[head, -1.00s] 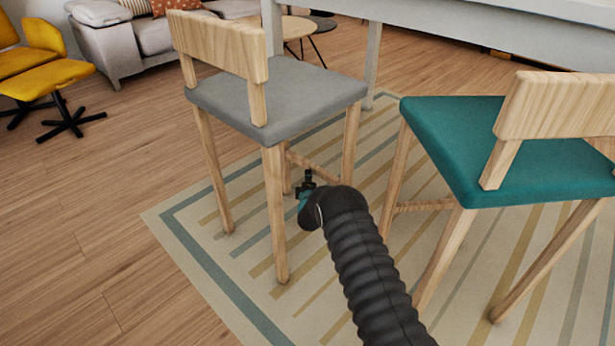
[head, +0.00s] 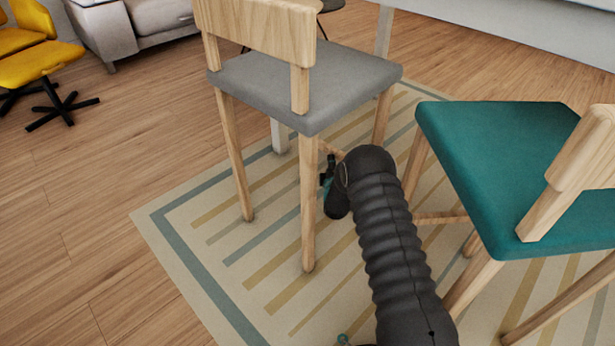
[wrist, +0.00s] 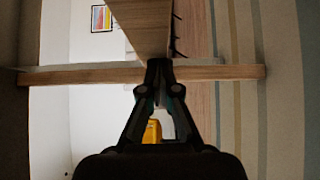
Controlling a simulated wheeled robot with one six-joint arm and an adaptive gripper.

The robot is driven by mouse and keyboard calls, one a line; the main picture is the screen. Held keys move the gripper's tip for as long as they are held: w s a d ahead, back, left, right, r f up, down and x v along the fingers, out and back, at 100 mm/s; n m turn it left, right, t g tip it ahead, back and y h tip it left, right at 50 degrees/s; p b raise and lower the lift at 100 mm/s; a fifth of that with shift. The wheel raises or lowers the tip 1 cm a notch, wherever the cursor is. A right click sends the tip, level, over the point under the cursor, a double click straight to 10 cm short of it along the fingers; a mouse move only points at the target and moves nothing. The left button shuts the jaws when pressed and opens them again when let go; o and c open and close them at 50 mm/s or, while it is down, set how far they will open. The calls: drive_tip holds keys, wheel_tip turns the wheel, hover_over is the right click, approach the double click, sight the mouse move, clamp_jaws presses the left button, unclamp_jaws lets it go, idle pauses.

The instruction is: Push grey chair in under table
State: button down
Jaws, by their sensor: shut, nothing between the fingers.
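The grey chair (head: 300,90) stands upright on the striped rug, its wooden back towards me. The white table (head: 520,32) is at the upper right of the head view, beyond the chair. A pale table leg (head: 279,136) shows between the chair's legs. My gripper (head: 328,170) is low, below the seat and beside the chair's near leg. In the wrist view my gripper (wrist: 160,75) is shut and empty, its tips at a horizontal wooden rail (wrist: 90,76) where another wooden piece meets it. I cannot tell whether they touch.
A teal chair (head: 500,165) stands close to the right of my arm. The striped rug (head: 190,240) lies underneath. A yellow chair (head: 35,65) and a grey sofa (head: 100,30) are at the far left. The wooden floor (head: 70,200) at the left is clear.

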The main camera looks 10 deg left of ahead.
drive_tip(key=w+d, duration=0.5)
drive_tip(key=d, duration=0.1)
drive_tip(key=shift+w+d+h, duration=0.15)
drive_tip(key=shift+w+h, duration=0.2)
drive_tip(key=shift+h, duration=0.05)
drive_tip(key=shift+a, duration=0.2)
drive_tip(key=shift+s, duration=0.1)
